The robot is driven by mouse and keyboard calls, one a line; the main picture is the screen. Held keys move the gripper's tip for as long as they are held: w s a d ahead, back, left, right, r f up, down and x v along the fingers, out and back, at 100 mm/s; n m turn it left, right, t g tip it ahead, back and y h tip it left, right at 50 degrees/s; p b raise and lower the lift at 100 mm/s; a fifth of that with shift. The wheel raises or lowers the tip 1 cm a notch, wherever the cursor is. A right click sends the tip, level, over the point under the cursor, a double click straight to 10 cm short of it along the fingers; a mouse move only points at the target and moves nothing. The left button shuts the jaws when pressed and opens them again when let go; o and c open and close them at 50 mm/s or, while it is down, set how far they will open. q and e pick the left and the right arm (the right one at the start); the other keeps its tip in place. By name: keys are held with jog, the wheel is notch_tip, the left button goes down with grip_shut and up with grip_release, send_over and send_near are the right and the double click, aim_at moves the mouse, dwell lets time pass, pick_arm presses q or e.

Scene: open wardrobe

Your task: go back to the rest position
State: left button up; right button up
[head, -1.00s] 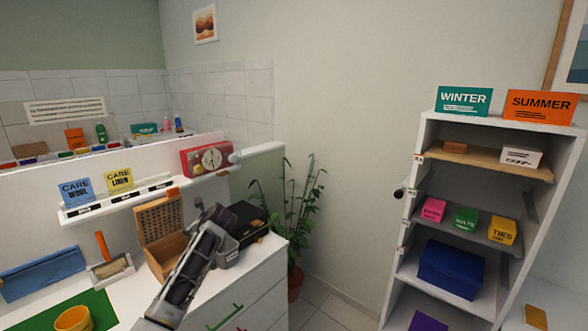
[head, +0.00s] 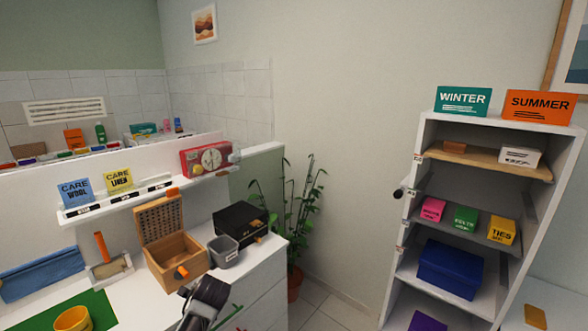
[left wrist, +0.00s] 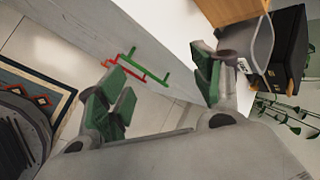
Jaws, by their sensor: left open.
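My left arm (head: 205,298) shows at the bottom of the head view, in front of the white dresser; its fingertips cannot be made out there. In the left wrist view my left gripper (left wrist: 160,88) is open, with green pads wide apart and nothing between them. It is beside the dresser front, near the red and green drawer handles (left wrist: 140,68). My right gripper is not in view.
On the dresser stand an open wooden box (head: 175,255), a grey bin (head: 223,252) and a black box (head: 240,222). A plant (head: 292,220) stands behind its right end. A white shelf unit (head: 425,150) is at right. Floor between them looks clear.

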pick_arm(q)
jog(key=s+d+f+n+g+h, duration=0.25)
jog(key=s+n, duration=0.45)
jog(key=s, duration=0.8)
jog(key=s+d+f+n+g+h, duration=0.1)
jog(key=s+d+n+h, duration=0.35)
jog(key=s, duration=1.15)
notch_tip(320, 180, down, 34)
jog(key=s+a+n+y, duration=0.1)
jog(key=s+a+y, duration=0.1)
jog(key=s+y, duration=0.1)
jog(key=s+a+f+g, duration=0.1)
jog(key=s+a+f, duration=0.1)
jog(key=s+f, duration=0.7)
jog(key=s+a+f+g, duration=0.1)
jog(key=s+a+f, duration=0.1)
jog(key=s+f, duration=0.8)
jog(key=shift+s, duration=1.25)
